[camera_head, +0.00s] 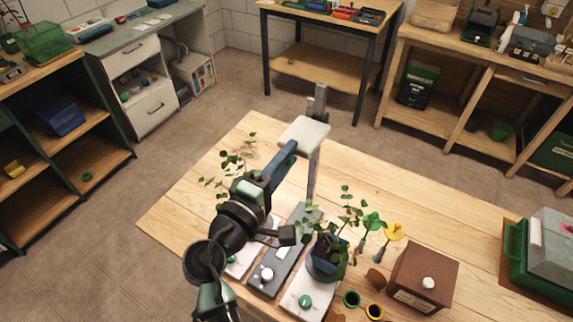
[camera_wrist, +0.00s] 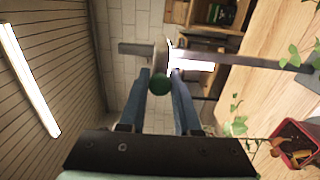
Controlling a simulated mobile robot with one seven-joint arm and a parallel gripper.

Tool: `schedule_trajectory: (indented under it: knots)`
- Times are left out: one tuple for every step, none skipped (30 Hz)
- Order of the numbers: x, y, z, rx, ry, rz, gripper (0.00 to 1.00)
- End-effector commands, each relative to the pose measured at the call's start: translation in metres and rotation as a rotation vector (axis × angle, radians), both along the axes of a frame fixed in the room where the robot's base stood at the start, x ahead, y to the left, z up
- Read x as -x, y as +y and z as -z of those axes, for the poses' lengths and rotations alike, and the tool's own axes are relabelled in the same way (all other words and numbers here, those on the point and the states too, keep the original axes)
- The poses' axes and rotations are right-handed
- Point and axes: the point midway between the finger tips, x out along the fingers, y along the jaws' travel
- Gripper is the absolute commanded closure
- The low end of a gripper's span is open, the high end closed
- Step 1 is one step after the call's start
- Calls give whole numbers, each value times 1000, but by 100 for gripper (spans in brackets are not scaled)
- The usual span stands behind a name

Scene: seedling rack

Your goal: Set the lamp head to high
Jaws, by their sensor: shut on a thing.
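The lamp has a grey upright post (camera_head: 312,176) on the wooden table. Its white lamp head (camera_head: 304,134) sits high on the post, a little below the post's top end. In the wrist view the post (camera_wrist: 232,58) runs sideways across the picture, and the lamp head is seen nearly edge-on. A round green knob (camera_wrist: 160,85) on the head's near side lies between the blue fingers. My gripper (camera_head: 290,150) reaches up to the head, and it also shows in the wrist view (camera_wrist: 160,76), shut on the knob. The knob is hidden in the head view.
A potted plant (camera_head: 325,262) stands right of my arm, close to the post. White and grey bases with knobs lie below. A brown box (camera_head: 422,277) and a green-based clear-lidded case (camera_head: 541,258) stand at right. The table's far part is mostly clear.

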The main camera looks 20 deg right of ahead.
Motion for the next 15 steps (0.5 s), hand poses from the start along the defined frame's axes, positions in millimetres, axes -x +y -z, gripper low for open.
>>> schedule_trajectory:
  knots:
    - [0, 0, -19, 1, -7, -1, 100]
    - [0, 0, -23, 1, -7, -1, 100]
    - [0, 0, -27, 1, -6, -1, 100]
    - [0, 0, -30, 1, -5, -1, 100]
    - [0, 0, -32, 1, -5, -1, 100]
    - [0, 0, -33, 2, -4, -1, 100]
    - [0, 0, -34, 2, -4, -1, 100]
    - [0, 0, -35, 1, -5, -1, 100]
    - [0, 0, -35, 2, -5, -1, 100]
    - [0, 0, -35, 2, -5, -1, 100]
    - [0, 0, -35, 3, -6, -1, 100]
    - [-1, 0, -35, 4, -7, -1, 100]
    - [-1, 0, -35, 3, -7, -1, 100]
    - [-1, 0, -36, 4, -8, -1, 100]
    - [-1, 0, -36, 5, -9, -1, 100]
